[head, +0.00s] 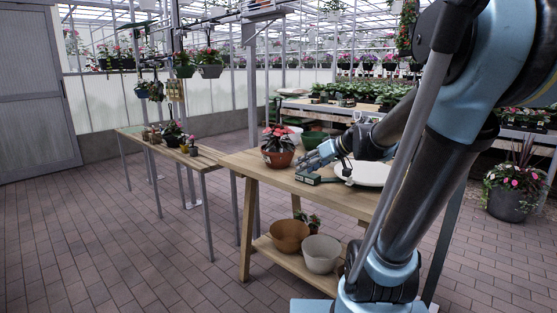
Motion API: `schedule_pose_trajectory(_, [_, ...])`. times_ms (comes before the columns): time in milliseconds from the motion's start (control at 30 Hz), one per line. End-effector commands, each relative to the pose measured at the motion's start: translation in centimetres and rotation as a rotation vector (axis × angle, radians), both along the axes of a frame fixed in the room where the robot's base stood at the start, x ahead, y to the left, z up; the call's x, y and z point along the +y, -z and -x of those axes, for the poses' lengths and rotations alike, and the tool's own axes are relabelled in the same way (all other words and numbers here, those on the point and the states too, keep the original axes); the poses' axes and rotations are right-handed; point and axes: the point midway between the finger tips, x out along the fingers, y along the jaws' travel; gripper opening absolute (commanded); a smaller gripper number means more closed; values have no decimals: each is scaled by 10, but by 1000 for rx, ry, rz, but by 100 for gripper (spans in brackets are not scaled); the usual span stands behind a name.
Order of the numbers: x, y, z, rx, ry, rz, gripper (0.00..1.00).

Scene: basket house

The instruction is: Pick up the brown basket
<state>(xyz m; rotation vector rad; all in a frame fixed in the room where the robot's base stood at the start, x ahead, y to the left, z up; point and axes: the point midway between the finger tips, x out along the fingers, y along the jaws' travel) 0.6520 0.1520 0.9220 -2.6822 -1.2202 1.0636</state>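A round, open brown container (290,234) stands on the lower shelf of the wooden table. It is the thing that best matches the brown basket, though its weave is too small to make out. A light beige pot (321,253) stands beside it on the right. My gripper (305,162) is above the tabletop, well above the shelf and apart from the brown container. It points left, close to a reddish-brown pot with red flowers (278,158). The gap between its fingers is too small to judge.
The wooden tabletop (240,163) overhangs the shelf. On it are a white round dish (366,173) and a small dark green object (308,178) below my gripper. A small plant stands behind the brown container. A narrow bench (200,160) is to the left. The brick floor (130,260) in front is clear.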

Motion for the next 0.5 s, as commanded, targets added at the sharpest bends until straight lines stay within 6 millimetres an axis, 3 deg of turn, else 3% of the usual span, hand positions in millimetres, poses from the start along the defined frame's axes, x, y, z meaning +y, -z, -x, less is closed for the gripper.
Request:
schedule_pose_trajectory(33, [4, -13, -20, -53, -13, -32, 37])
schedule_pose_trajectory(300, [12, -78, -116, -372, -40, -185, 37])
schedule_pose_trajectory(500, [3, -109, -168, -550, -11, -250, 37])
